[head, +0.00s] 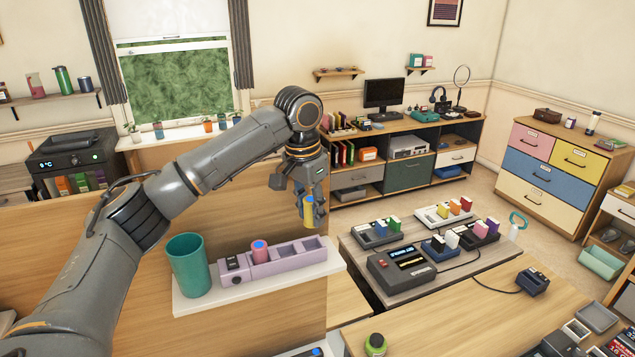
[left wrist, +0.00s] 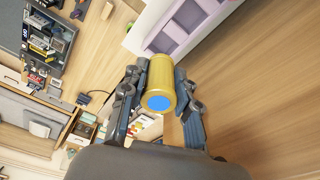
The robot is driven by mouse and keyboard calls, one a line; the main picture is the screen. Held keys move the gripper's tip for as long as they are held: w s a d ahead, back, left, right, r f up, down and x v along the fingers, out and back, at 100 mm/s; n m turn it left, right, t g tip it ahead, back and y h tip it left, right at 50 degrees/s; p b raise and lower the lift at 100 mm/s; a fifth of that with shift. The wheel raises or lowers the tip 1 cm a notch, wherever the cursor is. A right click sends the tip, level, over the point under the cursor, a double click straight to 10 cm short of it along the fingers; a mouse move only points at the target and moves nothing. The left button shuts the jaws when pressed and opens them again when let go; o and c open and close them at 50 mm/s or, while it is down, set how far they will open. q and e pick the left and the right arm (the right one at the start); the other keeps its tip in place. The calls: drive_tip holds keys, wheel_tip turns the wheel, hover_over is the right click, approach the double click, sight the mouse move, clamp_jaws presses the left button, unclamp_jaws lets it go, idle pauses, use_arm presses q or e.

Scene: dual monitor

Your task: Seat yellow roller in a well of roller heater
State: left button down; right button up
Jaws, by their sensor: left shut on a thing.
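The yellow roller (head: 309,211), with a blue end, is held by my left gripper (head: 309,205). In the left wrist view the roller (left wrist: 161,80) sits between the two fingers of the gripper (left wrist: 157,95), its blue end toward the camera. The lilac roller heater (head: 290,262) stands on a white shelf and has a row of square wells. A pink roller with a blue end (head: 260,250) stands in one well toward its left; wells to the right look empty. The yellow roller is above the heater's right end, apart from it. The heater (left wrist: 176,32) also shows in the left wrist view. My right gripper is not in view.
A teal cup (head: 188,264) stands on the white shelf (head: 210,300) left of the heater. A wooden panel (head: 120,240) rises behind. A low grey table (head: 440,285) with several devices lies to the right.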

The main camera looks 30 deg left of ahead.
sight(312, 226)
use_arm(q)
drive_tip(key=shift+w+a+r, duration=0.1)
drive_tip(key=shift+w+r, duration=0.25)
drive_tip(key=shift+r, duration=0.15)
drive_tip(key=shift+s, duration=0.2)
drive_tip(key=shift+f+b, duration=0.6)
drive_tip(key=shift+f, duration=2.25)
drive_tip(key=shift+p, duration=0.65)
drive_tip(key=shift+f, duration=1)
drive_tip(key=c, duration=0.9)
unclamp_jaws()
